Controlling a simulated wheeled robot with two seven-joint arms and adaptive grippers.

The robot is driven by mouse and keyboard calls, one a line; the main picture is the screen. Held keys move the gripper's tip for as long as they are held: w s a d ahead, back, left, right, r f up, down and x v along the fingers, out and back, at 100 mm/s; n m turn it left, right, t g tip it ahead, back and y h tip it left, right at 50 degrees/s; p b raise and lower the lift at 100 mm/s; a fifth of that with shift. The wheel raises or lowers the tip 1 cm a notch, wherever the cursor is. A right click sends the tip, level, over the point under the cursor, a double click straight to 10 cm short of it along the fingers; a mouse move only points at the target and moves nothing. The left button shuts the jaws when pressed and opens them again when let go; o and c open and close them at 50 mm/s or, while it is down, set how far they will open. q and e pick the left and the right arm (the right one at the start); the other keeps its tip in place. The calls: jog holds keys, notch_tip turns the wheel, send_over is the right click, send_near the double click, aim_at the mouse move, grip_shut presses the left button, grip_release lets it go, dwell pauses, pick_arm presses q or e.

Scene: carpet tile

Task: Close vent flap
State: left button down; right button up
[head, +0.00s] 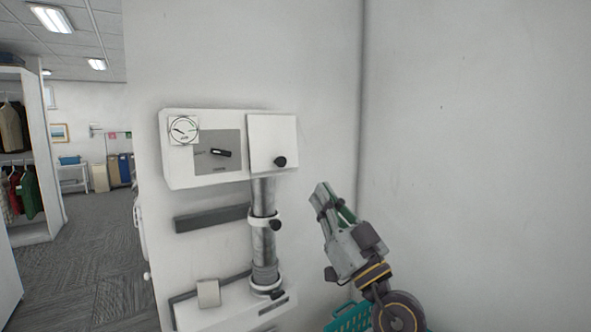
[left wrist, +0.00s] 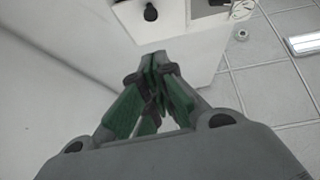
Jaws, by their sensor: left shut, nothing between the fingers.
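A white square panel (head: 265,135) with a black knob (head: 280,161) sits at the right end of a white wall box; it looks like the vent flap. I cannot tell whether it is flush or slightly ajar. Below it a grey metal duct (head: 264,240) runs down, with white collars and dark knobs. My left gripper (head: 322,192) is to the right of and below the panel, apart from it, fingers pointing up. In the left wrist view its green-padded fingers (left wrist: 158,62) are together and empty; a black knob (left wrist: 150,12) shows beyond them. My right gripper is out of view.
The box also carries a round gauge (head: 183,130) and a grey plate with a black lever (head: 222,153). A teal basket (head: 349,318) is low beneath my arm. A bare wall (head: 480,150) stands to the right; open carpet (head: 95,265) lies left.

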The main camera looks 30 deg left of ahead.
pick_arm(q)
jog(key=shift+r, duration=0.1)
jog(key=a+f+p+x, duration=0.1)
jog(key=p+x, duration=0.3)
jog(key=x, duration=0.8)
jog(key=shift+w+a+f+p, duration=0.35)
jog(key=shift+w+a+f, duration=0.1)
jog(key=shift+w+a, duration=0.1)
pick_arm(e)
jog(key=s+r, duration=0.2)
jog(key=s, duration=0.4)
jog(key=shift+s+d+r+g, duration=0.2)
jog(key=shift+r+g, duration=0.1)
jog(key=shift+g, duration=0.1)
